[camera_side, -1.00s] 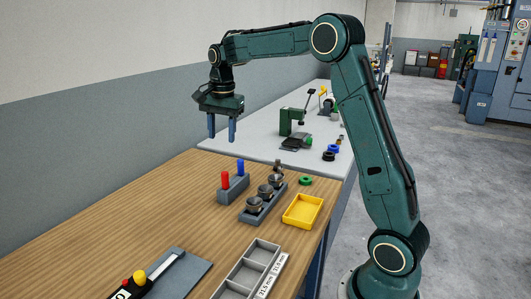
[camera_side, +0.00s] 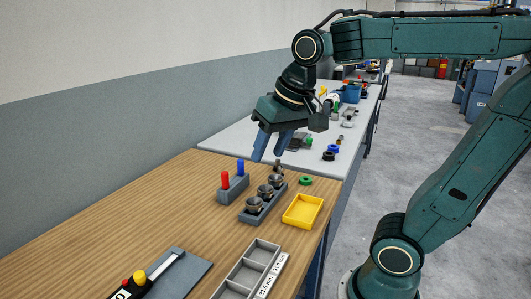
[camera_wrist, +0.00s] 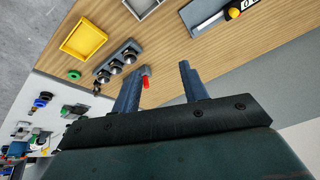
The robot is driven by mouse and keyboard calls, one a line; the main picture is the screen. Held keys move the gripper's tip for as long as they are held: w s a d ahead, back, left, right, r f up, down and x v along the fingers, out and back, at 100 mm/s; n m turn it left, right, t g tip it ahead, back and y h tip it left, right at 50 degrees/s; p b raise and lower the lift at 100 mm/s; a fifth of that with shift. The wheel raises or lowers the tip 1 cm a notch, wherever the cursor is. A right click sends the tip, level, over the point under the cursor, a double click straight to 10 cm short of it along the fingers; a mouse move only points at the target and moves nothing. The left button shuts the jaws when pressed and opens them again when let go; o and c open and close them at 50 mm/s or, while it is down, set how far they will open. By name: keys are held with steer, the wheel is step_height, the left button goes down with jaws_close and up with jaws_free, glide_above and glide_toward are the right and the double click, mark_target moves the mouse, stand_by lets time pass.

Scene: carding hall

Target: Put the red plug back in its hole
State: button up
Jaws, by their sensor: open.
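The red plug (camera_side: 225,180) stands upright at the near end of a small grey block (camera_side: 233,190). A blue plug (camera_side: 240,168) stands at the block's other end. How deep the red plug sits cannot be told. My gripper (camera_side: 268,156) is open and empty, tilted, above and to the right of the block in the side view. In the wrist view, the red plug (camera_wrist: 146,84) shows beside the left finger of my gripper (camera_wrist: 160,68). That finger hides part of the block, and the blue plug is not seen there.
A grey rack (camera_side: 263,204) with several dark metal pieces stands right beside the block. A yellow tray (camera_side: 303,211), a green ring (camera_side: 306,181) and a compartment tray (camera_side: 250,268) lie nearby. A caliper on a grey mat (camera_side: 181,273) is in front. The wooden bench is clear at left.

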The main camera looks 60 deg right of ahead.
steer(key=s+a+f+n, duration=0.1)
steer(key=s+f+n, duration=0.1)
steer(key=s, duration=0.2)
steer(key=s+a+f+n+t, duration=0.1)
steer(key=s+f+n, duration=0.1)
steer(key=s, duration=0.2)
steer(key=shift+s+a+f+n, duration=0.15)
steer(key=shift+a+n, duration=0.1)
steer(key=shift+n, duration=0.15)
